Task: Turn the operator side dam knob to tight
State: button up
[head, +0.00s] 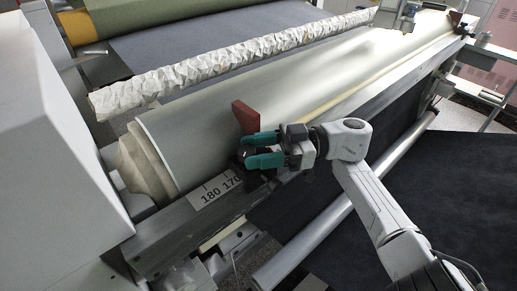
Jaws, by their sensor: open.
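The side dam shows as a dark red upright plate (244,117) against the large pale roller. A small black part (243,153), which looks like the side dam knob, sits just below the plate on the machine's front rail. My gripper (248,151) reaches in from the right with two teal fingers, one above the other in the picture. The fingers are open, and their tips are at the black part. I cannot tell whether they touch it. The fingers hide part of it, and its turn position cannot be read.
A grey rail (185,222) with a scale label (216,190) reading 180 and 170 runs beneath my gripper. The pale roller (290,100) lies behind it, with a crumpled paper roll (230,62) beyond. A white machine housing (55,130) stands at left. Dark sheet material (440,180) spreads at right.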

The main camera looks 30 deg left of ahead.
jog(key=shift+s+a, duration=0.15)
jog(key=shift+a, duration=0.15)
jog(key=p, duration=0.3)
jog(key=shift+s+a+r, duration=0.1)
jog(key=shift+s+r, duration=0.05)
jog(key=shift+r, duration=0.15)
jog(key=m+t+y+p, duration=0.1)
jog(key=p, duration=0.2)
jog(key=m+t+p, duration=0.1)
jog(key=p, duration=0.2)
jog(key=shift+s+t+y+p, duration=0.2)
jog(key=shift+t+y+p, duration=0.15)
jog(key=shift+t+y, duration=0.05)
jog(key=m+t+p, duration=0.1)
jog(key=p, duration=0.2)
jog(key=shift+y, duration=0.3)
